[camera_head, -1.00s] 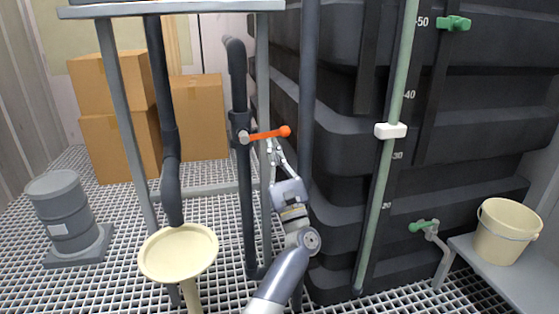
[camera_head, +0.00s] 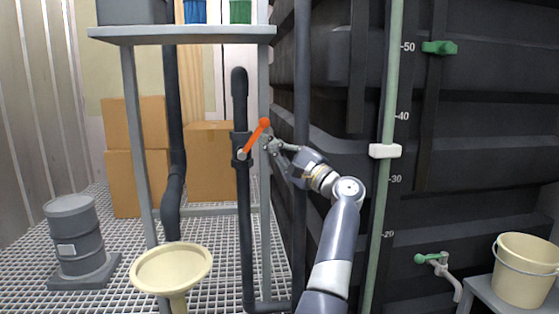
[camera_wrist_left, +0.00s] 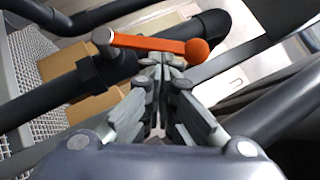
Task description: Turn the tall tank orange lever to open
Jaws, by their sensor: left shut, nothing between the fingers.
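The orange lever (camera_head: 255,136) sits on a valve on a dark vertical pipe (camera_head: 242,200). In the head view it slants up and to the right from its pivot to a round ball end. My left gripper (camera_head: 268,144) is shut and empty, its fingertips just beneath the ball end. In the left wrist view the lever (camera_wrist_left: 150,43) lies across the picture just beyond the closed fingertips (camera_wrist_left: 162,62). I cannot tell whether they touch it. The tall dark tank (camera_head: 450,130) fills the right side. My right gripper is not in view.
A grey shelf frame (camera_head: 180,35) stands around the pipe. A cream funnel (camera_head: 171,268) is low in front. A green gauge tube (camera_head: 385,200) with a white slider runs up the tank. Green-handled taps (camera_head: 439,47) and a cream bucket (camera_head: 524,270) are at right.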

